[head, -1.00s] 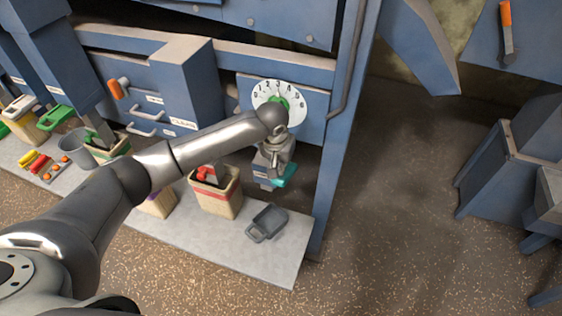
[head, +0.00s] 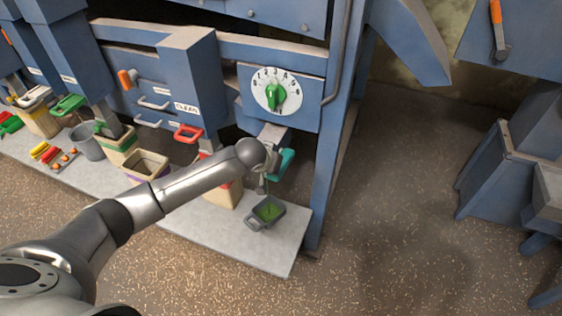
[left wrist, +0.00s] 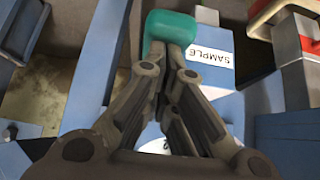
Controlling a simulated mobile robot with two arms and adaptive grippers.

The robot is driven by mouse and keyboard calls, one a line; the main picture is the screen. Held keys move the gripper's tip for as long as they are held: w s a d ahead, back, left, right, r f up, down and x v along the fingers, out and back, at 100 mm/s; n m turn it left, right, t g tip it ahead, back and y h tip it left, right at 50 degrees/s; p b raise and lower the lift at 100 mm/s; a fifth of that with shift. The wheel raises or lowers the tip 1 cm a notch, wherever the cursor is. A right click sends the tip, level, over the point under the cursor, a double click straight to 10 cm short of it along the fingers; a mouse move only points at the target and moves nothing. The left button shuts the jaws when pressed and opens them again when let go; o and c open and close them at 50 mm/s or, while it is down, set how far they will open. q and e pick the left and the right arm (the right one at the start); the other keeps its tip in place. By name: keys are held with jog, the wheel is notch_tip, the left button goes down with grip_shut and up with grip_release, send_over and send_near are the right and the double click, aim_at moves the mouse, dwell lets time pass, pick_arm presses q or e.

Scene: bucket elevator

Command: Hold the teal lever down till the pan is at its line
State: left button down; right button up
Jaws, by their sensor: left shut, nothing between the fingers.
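The teal lever (head: 286,162) sticks out below the dial panel in the head view. It also shows at the top of the left wrist view (left wrist: 170,27), beside the SAMPLE label. My left gripper (left wrist: 168,50) is shut and empty, its fingertips against or just short of the lever; contact is hard to tell. In the head view the gripper is mostly hidden by my wrist. The grey pan (head: 280,224) sits on the light slab under the lever with green material in it. A thin green streak shows above the pan. Its line cannot be made out. My right gripper is out of view.
A white dial (head: 292,90) with a green knob is above the lever. A blue post (head: 325,190) rises right of the pan.

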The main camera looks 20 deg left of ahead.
pick_arm(q)
jog(key=f, duration=0.1)
jog(key=f+t+b, duration=0.1)
jog(key=s+f+b, duration=0.1)
jog(key=shift+s+a+f+t, duration=0.15)
jog(key=shift+a+t, duration=0.1)
jog(key=shift+t, duration=0.15)
notch_tip(320, 180, down, 6)
jog(key=t+b, duration=0.4)
jog(key=b, duration=0.6)
jog(key=shift+t+b, duration=0.3)
jog(key=shift+b, duration=0.1)
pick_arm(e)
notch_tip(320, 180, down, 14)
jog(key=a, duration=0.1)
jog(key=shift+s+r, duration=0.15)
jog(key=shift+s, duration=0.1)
pick_arm(q)
jog(key=shift+f, duration=0.1)
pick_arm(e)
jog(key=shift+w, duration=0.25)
pick_arm(q)
jog(key=shift+f, duration=0.15)
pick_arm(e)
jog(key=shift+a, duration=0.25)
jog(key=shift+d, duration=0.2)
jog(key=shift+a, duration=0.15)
